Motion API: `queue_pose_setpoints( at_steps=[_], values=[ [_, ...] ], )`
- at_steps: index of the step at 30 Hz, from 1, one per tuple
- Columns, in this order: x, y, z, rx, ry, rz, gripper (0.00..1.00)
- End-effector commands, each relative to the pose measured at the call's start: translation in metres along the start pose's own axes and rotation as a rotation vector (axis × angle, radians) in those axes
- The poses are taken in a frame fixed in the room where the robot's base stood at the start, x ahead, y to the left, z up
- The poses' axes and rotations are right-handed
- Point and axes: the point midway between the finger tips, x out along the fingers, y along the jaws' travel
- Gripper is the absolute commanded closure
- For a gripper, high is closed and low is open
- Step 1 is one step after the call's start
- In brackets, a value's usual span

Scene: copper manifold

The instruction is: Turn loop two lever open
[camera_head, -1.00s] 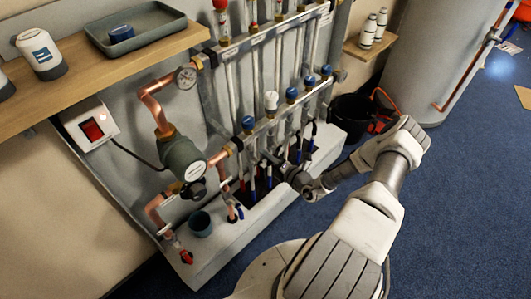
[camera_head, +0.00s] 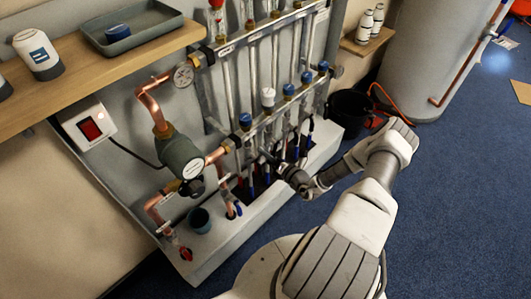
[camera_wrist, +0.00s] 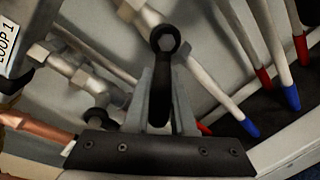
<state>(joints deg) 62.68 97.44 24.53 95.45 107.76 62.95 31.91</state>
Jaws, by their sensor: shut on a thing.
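In the wrist view, a black lever (camera_wrist: 162,42) has a round bolted hub at its top and runs down between my fingers. My gripper (camera_wrist: 164,90) is shut on this lever, one grey finger on each side. A "LOOP 1" label (camera_wrist: 7,45) shows at the left edge, so the held lever is on the valve beside that loop. Another black lever (camera_wrist: 97,115) sits lower left, apart from my fingers. In the head view, my gripper (camera_head: 272,160) reaches in under the lower manifold bar (camera_head: 262,124); the held lever is too small to make out there.
White pipes with red and blue ends (camera_wrist: 285,90) stand close on the right. A grey-green pump (camera_head: 180,158) and copper pipes are left of my gripper. A black bucket (camera_head: 350,108) stands on the right, with open blue floor beyond.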

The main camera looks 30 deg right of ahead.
Motion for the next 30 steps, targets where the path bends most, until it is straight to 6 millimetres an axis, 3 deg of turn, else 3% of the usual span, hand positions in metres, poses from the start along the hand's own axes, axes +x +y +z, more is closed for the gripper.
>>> queue_pose_setpoints(
  at_steps=[3,4,9,20,23,30],
  values=[
    [-0.001,-0.001,0.0,0.001,0.0,-0.002,1.0],
    [-0.001,-0.001,0.0,0.001,0.0,-0.002,0.73],
    [-0.001,-0.001,0.0,0.002,0.0,-0.001,0.47],
    [-0.01,0.0,0.001,0.003,-0.001,-0.003,0.47],
    [-0.026,0.001,0.002,0.003,-0.001,-0.003,0.47],
    [-0.085,0.001,0.002,0.004,-0.001,-0.004,0.47]
  ],
)
